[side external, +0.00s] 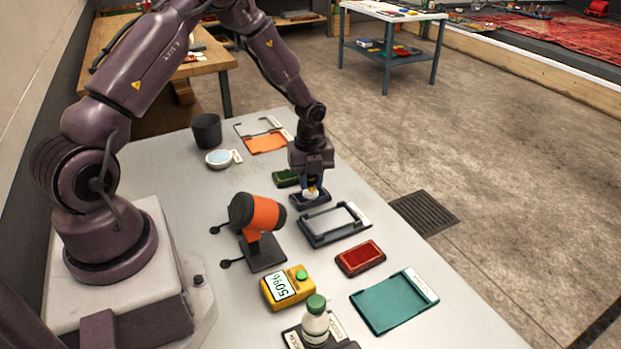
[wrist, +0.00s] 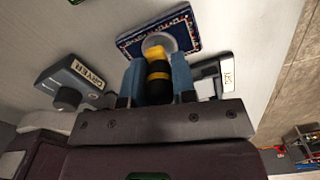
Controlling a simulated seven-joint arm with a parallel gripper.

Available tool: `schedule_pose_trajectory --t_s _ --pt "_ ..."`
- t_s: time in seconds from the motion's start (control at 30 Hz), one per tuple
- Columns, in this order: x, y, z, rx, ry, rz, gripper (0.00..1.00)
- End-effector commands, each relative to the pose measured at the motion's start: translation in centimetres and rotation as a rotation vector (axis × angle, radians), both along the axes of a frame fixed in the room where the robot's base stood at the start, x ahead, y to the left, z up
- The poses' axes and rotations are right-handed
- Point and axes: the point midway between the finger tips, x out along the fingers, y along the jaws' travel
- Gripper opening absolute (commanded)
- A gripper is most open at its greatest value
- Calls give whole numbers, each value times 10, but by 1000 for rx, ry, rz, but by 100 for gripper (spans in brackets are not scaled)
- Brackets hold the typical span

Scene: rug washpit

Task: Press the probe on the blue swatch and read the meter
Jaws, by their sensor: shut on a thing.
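My gripper (side external: 311,186) points down over the blue swatch (side external: 318,203) on the grey table. In the wrist view my gripper (wrist: 158,78) is shut on the probe (wrist: 158,72), a black and yellow cylinder with a pale round tip. The tip lies over the near part of the blue swatch (wrist: 183,27), which has a patterned border. The tip looks at or very near its surface; contact cannot be told for sure.
A green swatch (side external: 285,178) lies just behind, a red swatch (side external: 361,258) nearer. A grey frame (side external: 318,238) sits close beside the blue swatch. An orange-black device (side external: 258,213), a white bottle (side external: 315,325), a teal tray (side external: 394,301) and a dark cup (side external: 207,131) stand around.

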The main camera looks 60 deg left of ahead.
Motion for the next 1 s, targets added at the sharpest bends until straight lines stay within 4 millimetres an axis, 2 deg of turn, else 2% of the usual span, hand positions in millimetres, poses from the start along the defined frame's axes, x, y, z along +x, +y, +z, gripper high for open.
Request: schedule_pose_trajectory --t_s 0.27,1.0 --pt "-1 0 2 -1 0 0 1" --pt "0 0 63 0 -1 0 1"
